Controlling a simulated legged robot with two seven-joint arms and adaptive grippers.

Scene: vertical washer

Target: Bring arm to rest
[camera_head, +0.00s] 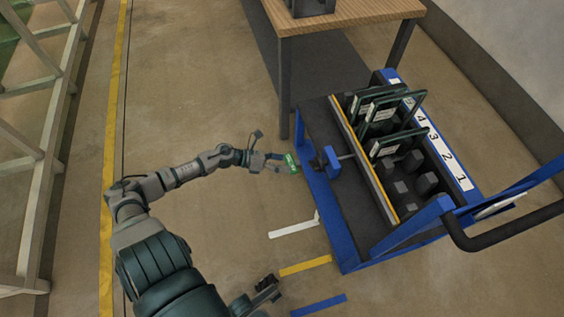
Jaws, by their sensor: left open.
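My left arm reaches in from the lower left. Its left gripper (282,163) is open at the left edge of the blue cart (331,216). A small green piece (291,162) shows at its fingertips; I cannot tell whether it is part of the gripper or a separate thing. A dark, gripper-like part (266,289), which looks like my right gripper, shows low in the picture above the floor; its jaws are too small to read.
The cart carries several dark green framed plates (383,113) in numbered slots (436,145). A black handle (505,226) juts out at the right. A wooden table (345,14) stands behind. Floor tape (305,265) marks the ground. A pale frame (45,190) stands left; the floor between is clear.

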